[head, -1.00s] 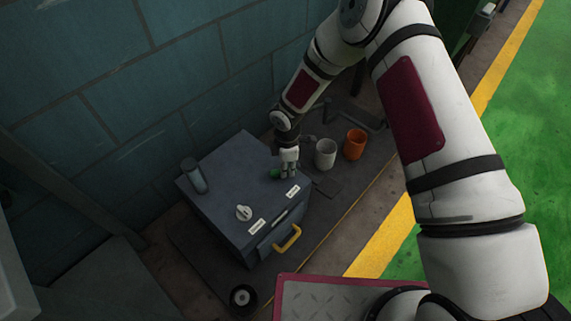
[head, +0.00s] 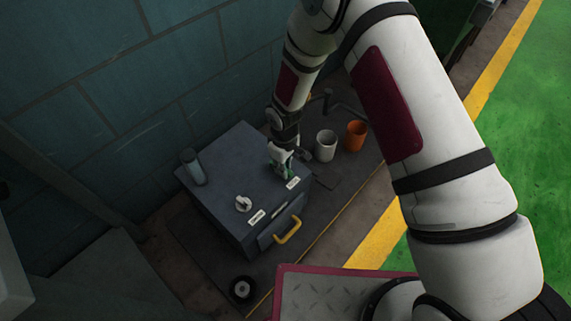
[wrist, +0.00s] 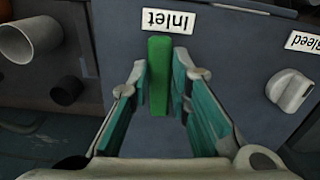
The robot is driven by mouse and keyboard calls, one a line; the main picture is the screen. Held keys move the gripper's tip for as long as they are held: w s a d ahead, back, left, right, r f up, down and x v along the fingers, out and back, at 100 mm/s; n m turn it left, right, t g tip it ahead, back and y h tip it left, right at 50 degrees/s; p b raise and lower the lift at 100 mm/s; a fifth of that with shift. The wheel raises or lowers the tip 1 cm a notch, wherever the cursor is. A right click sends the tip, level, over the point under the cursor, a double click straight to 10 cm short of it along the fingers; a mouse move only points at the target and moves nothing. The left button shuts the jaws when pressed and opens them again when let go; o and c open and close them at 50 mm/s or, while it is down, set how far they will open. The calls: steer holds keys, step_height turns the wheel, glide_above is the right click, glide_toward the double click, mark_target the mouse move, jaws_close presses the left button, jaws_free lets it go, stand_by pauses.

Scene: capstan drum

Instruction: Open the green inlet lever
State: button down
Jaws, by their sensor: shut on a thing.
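The green inlet lever (wrist: 158,75) stands out from the top of the dark blue-grey box (head: 222,165), just by the label reading Inlet (wrist: 168,18). My gripper (wrist: 160,88) has its two teal-padded fingers on either side of the lever and is shut on it; in the wrist view the line of contact is hard to make out. In the head view my gripper (head: 281,169) is at the box's right end, and the fingers hide part of the lever.
A white knob (head: 243,203) by the Bleed label (wrist: 304,42) and a grey cylinder (head: 193,168) stand on the box. A yellow handle (head: 288,231) is on its front. A white cup (head: 326,146) and an orange cup (head: 356,136) stand to the right.

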steer(key=shift+s+a+m, duration=0.1)
steer(key=shift+m, duration=0.4)
steer(key=c, duration=1.5)
jaws_free()
steer(key=shift+r, duration=6)
